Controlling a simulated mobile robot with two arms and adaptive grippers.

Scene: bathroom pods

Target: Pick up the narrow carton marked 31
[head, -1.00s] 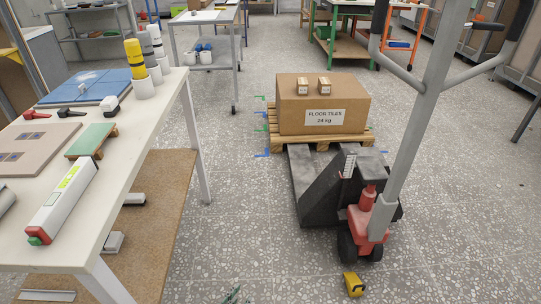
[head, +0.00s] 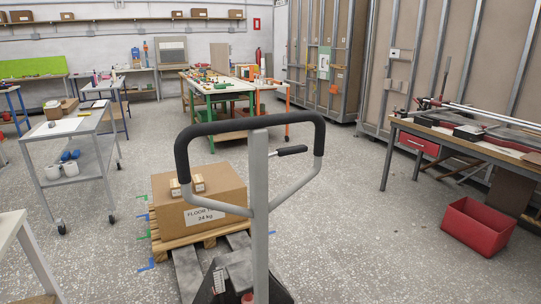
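No carton with a readable number 31 shows. More cartons stand on the far wall shelf, such as one brown carton (head: 198,13), also unreadable. Another carton (head: 53,112) is at the grey trolley on the left. Neither of my grippers is in view.
A pallet jack with a black-gripped handle (head: 249,127) stands close in front, under the pallet (head: 178,243). A grey trolley (head: 95,122) is left. A red bin (head: 478,229) lies by the right workbench (head: 446,142). The floor between the pallet and the right bench is clear.

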